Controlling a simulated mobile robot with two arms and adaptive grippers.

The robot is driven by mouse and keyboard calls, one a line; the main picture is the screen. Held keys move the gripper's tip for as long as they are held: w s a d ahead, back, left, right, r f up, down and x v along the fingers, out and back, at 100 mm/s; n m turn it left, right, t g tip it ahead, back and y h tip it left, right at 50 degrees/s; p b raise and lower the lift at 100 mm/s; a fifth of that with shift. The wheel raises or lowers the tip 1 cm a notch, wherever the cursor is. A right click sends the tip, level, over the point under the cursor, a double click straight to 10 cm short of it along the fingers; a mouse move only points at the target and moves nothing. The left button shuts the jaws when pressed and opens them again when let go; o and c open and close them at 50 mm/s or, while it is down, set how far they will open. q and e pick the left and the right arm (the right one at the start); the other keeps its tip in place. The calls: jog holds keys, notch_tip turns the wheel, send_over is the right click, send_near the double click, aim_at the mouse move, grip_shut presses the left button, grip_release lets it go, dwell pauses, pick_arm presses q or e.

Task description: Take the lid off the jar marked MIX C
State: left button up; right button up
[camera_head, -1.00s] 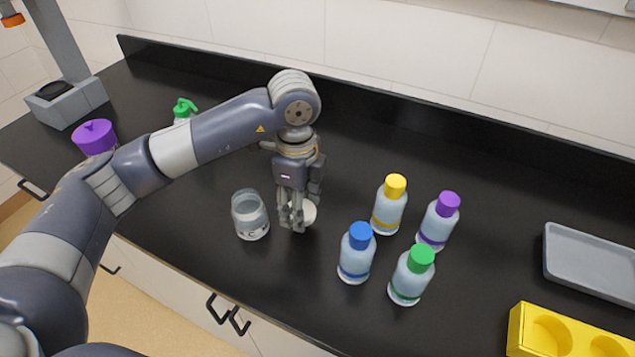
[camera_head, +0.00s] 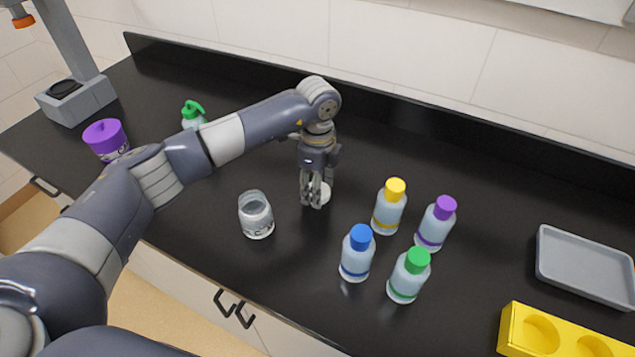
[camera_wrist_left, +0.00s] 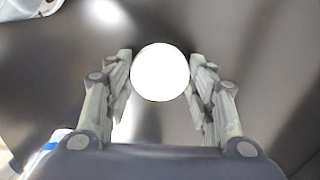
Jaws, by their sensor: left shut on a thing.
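A clear glass jar (camera_head: 256,220) stands upright with its mouth uncovered near the front of the black counter; the dark lettering on it is too small to read surely. My left gripper (camera_head: 314,196) is to the right of the jar and farther back, apart from it. It is shut on a round white lid (camera_head: 325,191), which sits between the two fingers in the left wrist view (camera_wrist_left: 160,72). The fingers partly hide the lid in the head view, and I cannot tell whether it touches the counter. My right gripper is not in view.
Bottles with yellow (camera_head: 389,208), purple (camera_head: 436,224), blue (camera_head: 357,254) and green caps (camera_head: 409,276) stand to the right. A purple-lidded jar (camera_head: 107,142) and a green-topped bottle (camera_head: 192,115) are at left. A grey tray (camera_head: 587,267) and yellow rack (camera_head: 515,333) are far right.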

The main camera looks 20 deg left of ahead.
pick_arm(q)
jog(key=shift+f, duration=0.2)
jog(key=shift+f, duration=0.1)
jog(key=o, duration=1.2)
jog(key=shift+c, duration=0.2)
